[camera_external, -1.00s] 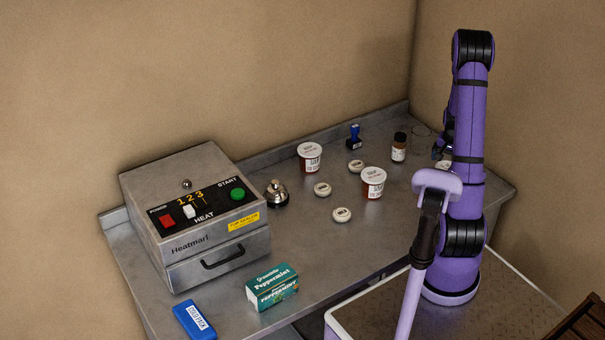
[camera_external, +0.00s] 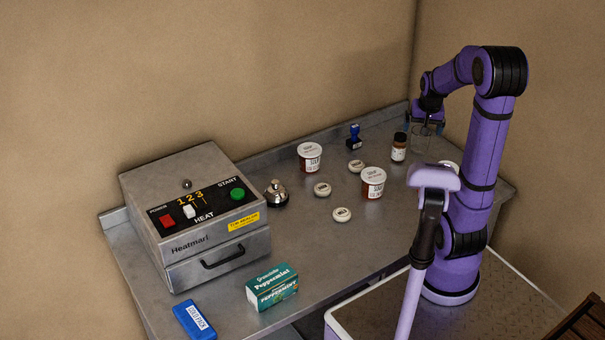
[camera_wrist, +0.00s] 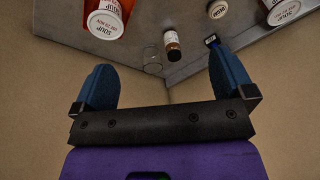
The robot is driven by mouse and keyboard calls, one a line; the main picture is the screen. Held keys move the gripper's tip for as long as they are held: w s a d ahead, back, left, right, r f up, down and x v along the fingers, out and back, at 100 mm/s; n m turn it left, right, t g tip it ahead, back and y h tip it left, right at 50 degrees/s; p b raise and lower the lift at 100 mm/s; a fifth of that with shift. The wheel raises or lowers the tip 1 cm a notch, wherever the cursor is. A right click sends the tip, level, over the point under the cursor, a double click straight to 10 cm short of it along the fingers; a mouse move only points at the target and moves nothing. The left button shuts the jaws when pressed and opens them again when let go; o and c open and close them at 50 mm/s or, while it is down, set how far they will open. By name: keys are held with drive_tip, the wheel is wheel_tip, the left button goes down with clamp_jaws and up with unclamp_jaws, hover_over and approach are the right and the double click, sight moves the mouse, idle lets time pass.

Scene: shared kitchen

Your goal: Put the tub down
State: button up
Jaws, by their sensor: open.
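Three white-lidded soup tubs stand upright on the steel counter (camera_external: 300,235). One tub (camera_external: 311,157) is at the back and one tub (camera_external: 373,183) is near the middle. A third tub (camera_external: 449,165) is at the right, partly hidden by my arm; it appears to be the tub at the upper left of the wrist view (camera_wrist: 105,22). Another tub shows at the top right of the wrist view (camera_wrist: 284,11). My gripper (camera_external: 426,120) is open and empty, raised above the counter's back right corner. In the wrist view its blue fingers (camera_wrist: 163,88) are wide apart with nothing between them.
A clear glass (camera_wrist: 152,60) and a brown bottle (camera_external: 399,147) stand near the back corner below my gripper. A blue stamp (camera_external: 354,135), several small round tins (camera_external: 342,215), a bell (camera_external: 277,193), a heater (camera_external: 195,215), a peppermint box (camera_external: 271,287) and a blue box (camera_external: 194,321) are further left.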

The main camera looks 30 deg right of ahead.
drive_tip(key=s+a+r+n+t, duration=0.1)
drive_tip(key=s+a+r+n, duration=0.2)
drive_tip(key=s+a, duration=0.4)
drive_tip(key=s+a+r+n+t+y, duration=0.1)
drive_tip(key=s+a+r+n, duration=0.3)
drive_tip(key=s+a+r, duration=0.2)
drive_tip(key=s+a, duration=0.2)
drive_tip(key=a, duration=0.2)
drive_tip(key=shift+a+r+n+t, duration=0.3)
drive_tip(key=shift+a, duration=0.1)
